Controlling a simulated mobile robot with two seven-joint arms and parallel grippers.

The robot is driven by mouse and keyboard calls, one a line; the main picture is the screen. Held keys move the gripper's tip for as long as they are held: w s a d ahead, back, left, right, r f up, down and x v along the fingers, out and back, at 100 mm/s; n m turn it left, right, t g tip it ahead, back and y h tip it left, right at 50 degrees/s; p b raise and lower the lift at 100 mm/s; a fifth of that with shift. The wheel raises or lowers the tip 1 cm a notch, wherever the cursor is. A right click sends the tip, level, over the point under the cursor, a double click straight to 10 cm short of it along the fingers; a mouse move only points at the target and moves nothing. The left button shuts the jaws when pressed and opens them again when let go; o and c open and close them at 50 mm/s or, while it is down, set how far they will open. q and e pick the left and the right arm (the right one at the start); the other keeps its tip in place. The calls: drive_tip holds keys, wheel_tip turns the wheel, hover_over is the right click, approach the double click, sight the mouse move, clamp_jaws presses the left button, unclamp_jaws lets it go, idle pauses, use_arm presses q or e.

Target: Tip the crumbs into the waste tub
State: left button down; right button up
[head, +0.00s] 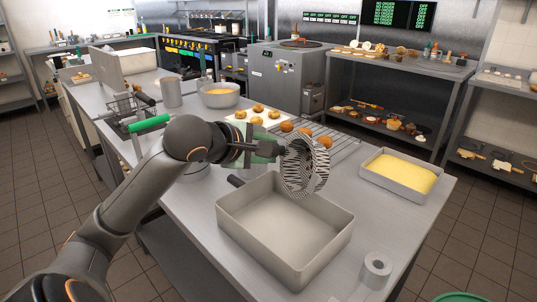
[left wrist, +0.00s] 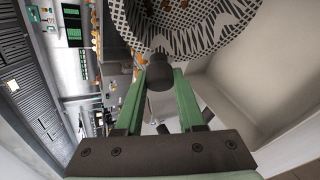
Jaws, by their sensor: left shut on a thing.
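My left gripper (head: 272,150) is shut on the dark handle of a perforated metal strainer (head: 306,166). The left wrist view shows the fingers (left wrist: 159,76) closed on the handle and the strainer bowl (left wrist: 190,28) beyond them. Brown bits, possibly the crumbs (left wrist: 166,8), show at the bowl in the left wrist view. In the head view the bowl is steeply tilted above the back edge of an empty-looking rectangular metal pan (head: 272,233). A green rim (head: 458,297), possibly a tub, shows at the bottom right edge. I cannot tell which is the waste tub. My right gripper is out of view.
A pan of yellow stuff (head: 398,175) stands at the right of the table. A wire rack (head: 345,150) with brown balls (head: 305,131) lies behind the strainer. A bowl (head: 220,96) stands further back.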

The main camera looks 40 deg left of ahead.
use_arm(q)
drive_tip(key=shift+s+a+f+t+b, duration=0.15)
drive_tip(key=shift+f+t+b, duration=0.2)
drive_tip(key=shift+b, duration=0.4)
drive_tip(key=shift+s+f+b, duration=0.1)
drive_tip(key=shift+f+b, duration=0.1)
drive_tip(key=shift+b, duration=0.55)
wheel_tip(320, 180, up, 4)
drive_tip(key=m+g+p, duration=0.1)
drive_tip(key=g+p, duration=0.2)
drive_tip(key=p, duration=1.3)
drive_tip(key=shift+f+g+y, duration=0.15)
drive_tip(key=shift+g+y, duration=0.1)
drive_tip(key=shift+y, duration=0.15)
drive_tip(key=shift+f, duration=0.2)
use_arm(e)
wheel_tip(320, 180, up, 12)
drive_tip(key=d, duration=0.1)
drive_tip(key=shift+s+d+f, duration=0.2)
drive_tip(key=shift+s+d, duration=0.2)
